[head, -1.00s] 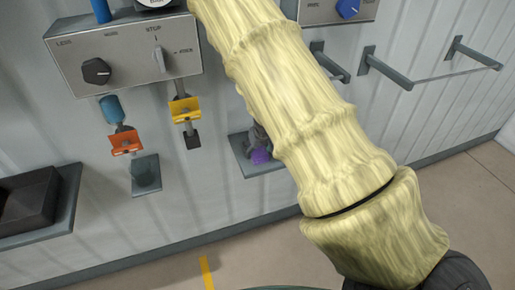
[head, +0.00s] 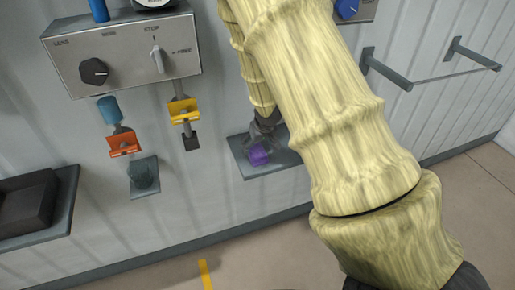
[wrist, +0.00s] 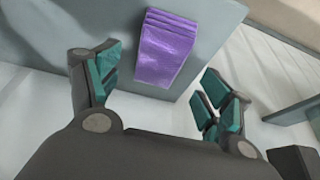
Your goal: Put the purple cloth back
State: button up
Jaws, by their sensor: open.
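The purple cloth (wrist: 166,48) is a folded, ribbed piece lying on a small grey shelf (wrist: 214,32) in the wrist view. In the head view the cloth (head: 258,157) shows as a small purple patch on the wall shelf (head: 286,160), partly covered by my gripper. My gripper (wrist: 163,84) is open, with its teal-padded fingers spread left and right of the cloth's lower end. Nothing is held. The cloth appears beyond the fingertips; I cannot tell the exact gap.
A control box (head: 125,52) with a black knob and a lever is on the wall at left. Below it are an orange clip (head: 124,145), a yellow clip (head: 184,111) and a small shelf (head: 144,188). A rail (head: 430,76) is at right. A dark tray (head: 28,205) is at left.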

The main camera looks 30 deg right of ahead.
jog(key=shift+d+v, duration=0.3)
jog(key=shift+v, duration=3.15)
jog(key=s+a+f+g+y, duration=0.1)
jog(key=s+a+f, duration=0.3)
jog(key=a+f, duration=0.15)
jog(key=s+a+f+y, duration=0.1)
jog(key=s+a+f, duration=0.25)
jog(key=f, duration=0.35)
jog(key=s+a+f+g, duration=0.1)
jog(key=s+a+f, duration=0.2)
jog(key=s, duration=0.6)
jog(key=s+a+f+n+g, duration=0.1)
jog(key=s+a+f, duration=0.3)
jog(key=s+f, duration=0.4)
jog(key=s+a+f+n+g+h, duration=0.1)
jog(key=s+a+f, duration=0.3)
jog(key=s, duration=0.6)
notch_tip(320, 180, down, 2)
jog(key=shift+f, duration=0.15)
jog(key=shift+a, duration=0.1)
